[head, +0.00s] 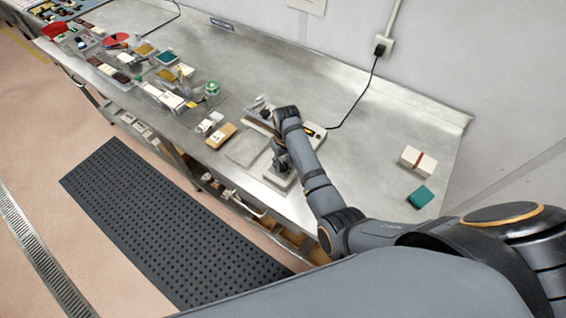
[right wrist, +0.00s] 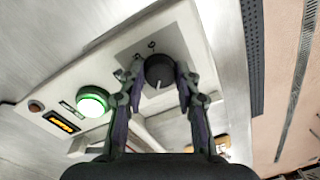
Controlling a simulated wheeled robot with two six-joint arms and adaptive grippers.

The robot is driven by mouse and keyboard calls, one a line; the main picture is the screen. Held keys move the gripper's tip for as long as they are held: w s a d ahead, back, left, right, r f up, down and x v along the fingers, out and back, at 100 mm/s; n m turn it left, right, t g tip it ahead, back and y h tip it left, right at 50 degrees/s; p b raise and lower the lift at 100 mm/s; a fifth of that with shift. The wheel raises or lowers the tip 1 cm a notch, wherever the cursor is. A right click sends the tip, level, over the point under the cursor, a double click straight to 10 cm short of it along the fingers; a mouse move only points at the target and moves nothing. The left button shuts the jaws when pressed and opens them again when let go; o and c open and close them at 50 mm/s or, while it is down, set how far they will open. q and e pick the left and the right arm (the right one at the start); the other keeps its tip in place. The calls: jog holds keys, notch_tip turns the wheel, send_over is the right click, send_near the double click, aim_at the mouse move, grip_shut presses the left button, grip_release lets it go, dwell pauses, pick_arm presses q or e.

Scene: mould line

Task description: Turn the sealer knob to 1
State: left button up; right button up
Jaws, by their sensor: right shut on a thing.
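The sealer (head: 284,181) is a long pale machine on the steel bench, partly hidden under my right arm in the head view. In the right wrist view its panel (right wrist: 128,58) carries a round black knob (right wrist: 159,70) with a white pointer line, on a grey plate with small marks that are hard to read. The pointer is toward the lower side of the picture. My right gripper (right wrist: 160,78) is shut on the knob, one finger on each side. In the head view the right gripper (head: 281,160) is at the near end of the sealer. My left gripper is not in view.
A lit green button (right wrist: 92,101), an amber display (right wrist: 62,122) and a dark round button (right wrist: 36,107) sit along the panel. A white box (head: 418,160) and a teal block (head: 420,197) lie at the bench's right. Trays and moulds crowd the left.

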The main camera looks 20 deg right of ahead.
aim_at(283, 164)
jog(key=n, duration=0.5)
jog(key=shift+w+n, duration=0.1)
jog(key=shift+n, duration=2.4)
jog(key=o, duration=1.2)
jog(key=shift+g, duration=0.3)
jog(key=shift+c, duration=0.2)
jog(key=r, duration=0.7)
jog(key=shift+w+r, duration=0.2)
jog(key=shift+r, duration=0.1)
